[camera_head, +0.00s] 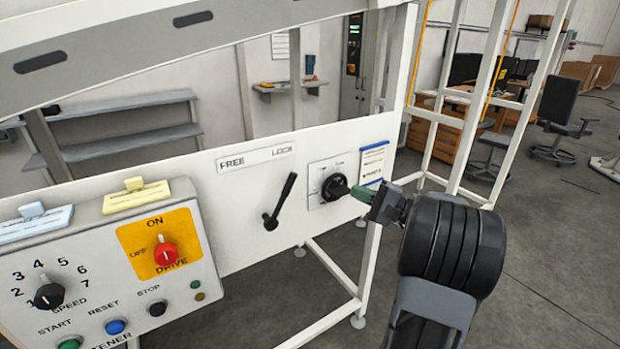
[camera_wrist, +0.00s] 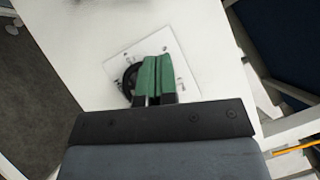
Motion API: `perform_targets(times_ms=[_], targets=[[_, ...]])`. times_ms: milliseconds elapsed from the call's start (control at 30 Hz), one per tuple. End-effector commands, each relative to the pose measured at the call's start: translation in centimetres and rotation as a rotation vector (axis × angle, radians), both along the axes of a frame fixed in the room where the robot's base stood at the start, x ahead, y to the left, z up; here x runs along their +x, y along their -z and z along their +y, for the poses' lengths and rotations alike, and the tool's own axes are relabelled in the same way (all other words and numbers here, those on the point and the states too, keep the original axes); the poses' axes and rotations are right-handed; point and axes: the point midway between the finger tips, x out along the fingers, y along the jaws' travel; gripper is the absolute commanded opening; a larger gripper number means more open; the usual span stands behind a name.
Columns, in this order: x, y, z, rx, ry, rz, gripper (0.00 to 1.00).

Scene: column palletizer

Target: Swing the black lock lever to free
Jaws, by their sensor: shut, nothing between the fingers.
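The black lock lever (camera_head: 281,203) sits on the white panel under a label reading FREE at left and LOCK at right. Its handle tilts up and to the right, toward the LOCK side. My gripper (camera_head: 359,191) is to the right of the lever, clearly apart from it, in front of a black rotary knob (camera_head: 335,188). In the wrist view my green fingers (camera_wrist: 153,62) are together and empty, beside and partly over the knob (camera_wrist: 130,78). I cannot tell whether they touch it. The lever does not show in the wrist view.
The control box (camera_head: 110,265) with a red drive knob (camera_head: 165,253) and several buttons stands to the left. A white frame rail (camera_head: 150,45) crosses above the panel. A small blue-topped placard (camera_head: 373,160) is next to the rotary knob. The space in front of the lever looks clear.

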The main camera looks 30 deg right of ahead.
Motion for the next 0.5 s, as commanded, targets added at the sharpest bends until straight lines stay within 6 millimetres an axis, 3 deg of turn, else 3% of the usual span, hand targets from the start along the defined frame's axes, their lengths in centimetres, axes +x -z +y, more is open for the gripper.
perform_targets(times_ms=[267,500], targets=[[1.4,-0.5,1.2,0.0,-0.004,0.001,0.0],[4.8,-1.4,4.0,-0.001,-0.005,0.001,0.0]])
